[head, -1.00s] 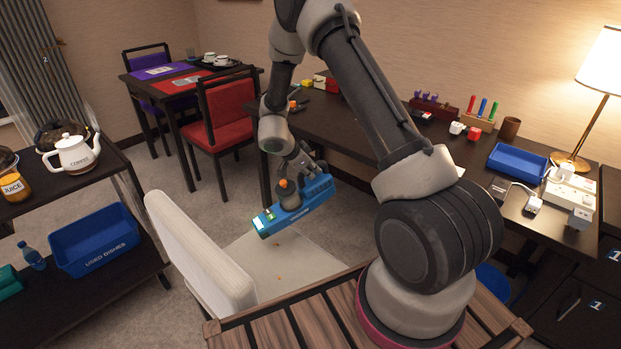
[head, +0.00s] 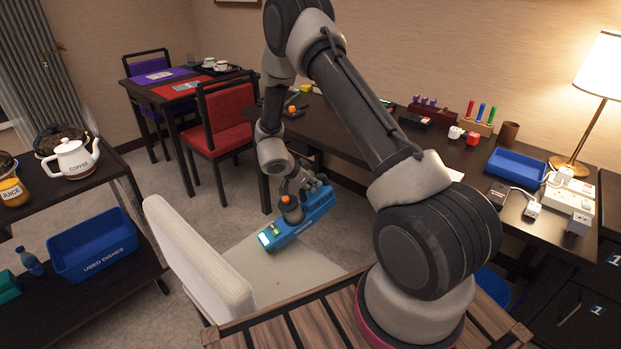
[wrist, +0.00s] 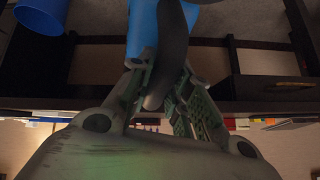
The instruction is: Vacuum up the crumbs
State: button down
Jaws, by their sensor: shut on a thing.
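My gripper (head: 305,190) is shut on a blue handheld vacuum (head: 302,227), which has a grey part on top and a lit, pale panel near its left end. It is held over the seat of a light chair (head: 327,268). I cannot tell whether the vacuum touches the seat. A small orange crumb (head: 278,284) lies on the seat in front of the vacuum. In the wrist view the vacuum's dark handle (wrist: 171,60) is between the fingers, with its blue body (wrist: 143,25) beyond.
The chair's pale backrest (head: 201,255) rises to the left of the vacuum. A dark desk (head: 465,165) with several small items runs along the right. A dark cart (head: 125,262) with a blue used-dishes bin (head: 95,245) stands at the left.

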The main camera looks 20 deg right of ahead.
aim_at(319, 174)
notch_tip(319, 174, down, 2)
jog(key=shift+w+d, duration=0.15)
jog(key=shift+d, duration=0.6)
jog(key=shift+w+d, duration=0.1)
jog(key=shift+d, duration=0.65)
jog(key=shift+d+r, duration=0.1)
jog(key=shift+r, duration=3.1)
jog(key=shift+d, duration=0.1)
